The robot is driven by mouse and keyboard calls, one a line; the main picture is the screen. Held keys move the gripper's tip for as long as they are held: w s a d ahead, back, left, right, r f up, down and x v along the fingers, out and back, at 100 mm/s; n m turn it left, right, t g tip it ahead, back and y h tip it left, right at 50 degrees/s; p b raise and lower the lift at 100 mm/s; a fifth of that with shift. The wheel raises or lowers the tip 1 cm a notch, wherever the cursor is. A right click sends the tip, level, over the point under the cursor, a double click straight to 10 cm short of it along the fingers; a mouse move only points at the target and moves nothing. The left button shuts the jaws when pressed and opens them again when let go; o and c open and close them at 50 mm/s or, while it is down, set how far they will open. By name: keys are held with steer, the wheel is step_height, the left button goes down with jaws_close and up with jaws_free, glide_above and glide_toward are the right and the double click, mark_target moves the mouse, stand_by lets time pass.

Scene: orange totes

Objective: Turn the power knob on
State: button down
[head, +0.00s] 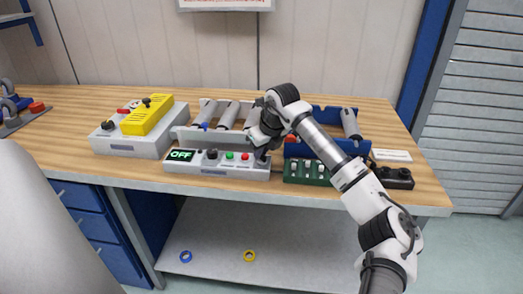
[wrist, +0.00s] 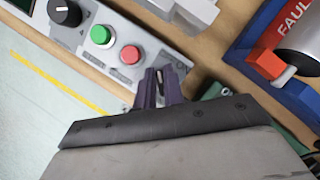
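A grey control box (head: 218,170) stands at the table's front edge. It carries a display reading OFF in green (head: 181,155), a black knob (head: 212,154), a green button and a red button in a row. In the wrist view the knob (wrist: 65,12) is at the upper left, with a pale pointer mark on it. My gripper (head: 262,156) is over the right end of the box, beyond the red button and apart from the knob. In the wrist view its dark fingers (wrist: 161,86) are close together. Whether a small gap remains between them is unclear.
The green button (wrist: 102,34) and red button (wrist: 131,55) lie between my gripper and the knob. A grey tray with rollers (head: 222,112) stands behind the box, a blue bin (head: 335,145) and green switch box (head: 306,172) to the right, a yellow-topped box (head: 147,115) to the left.

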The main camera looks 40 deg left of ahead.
steer(key=shift+m, duration=0.4)
steer(key=m+t+b, duration=0.1)
steer(key=m+b, duration=0.1)
steer(key=m+t+h+b, duration=0.1)
steer(key=m+b, duration=0.1)
steer(key=m, duration=0.1)
steer(key=shift+w+f+b, duration=0.1)
steer(key=shift+b, duration=0.25)
steer(key=m+h+b, duration=0.1)
steer(key=m, duration=0.2)
steer(key=m+t+h+b, duration=0.1)
steer(key=m+b, duration=0.1)
steer(key=shift+d+m+b, duration=0.1)
steer(key=shift+m+b, duration=0.2)
steer(key=shift+m, duration=0.1)
steer(key=m+h+b, duration=0.1)
steer(key=m, duration=0.1)
steer(key=shift+m+t, duration=0.3)
steer(key=shift+m, duration=0.1)
steer(key=shift+d+m+h+b, duration=0.1)
steer(key=shift+m+h+b, duration=0.5)
steer(key=shift+m, duration=1.2)
steer(key=shift+r, duration=0.2)
steer(key=c, duration=1.5)
jaws_free()
